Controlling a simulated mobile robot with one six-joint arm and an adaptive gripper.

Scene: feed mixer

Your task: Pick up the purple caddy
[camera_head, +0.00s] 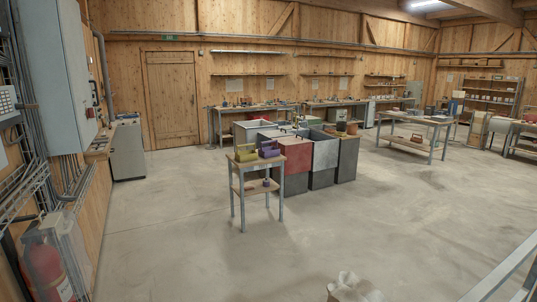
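The purple caddy (269,149) stands on the top of a small wooden table with grey legs (257,162), near the middle of the view. A yellow-green caddy (246,153) stands just left of it on the same top. The purple caddy looks upright, but it is small and its handle is hard to make out. A small purple item (266,183) sits on the table's lower shelf. My gripper is not in view.
Red and grey bins (297,160) stand close behind and right of the small table. Open concrete floor (180,235) lies in front and to both sides. A fire extinguisher (45,270) is at the lower left; a grey rail (505,268) crosses the lower right corner.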

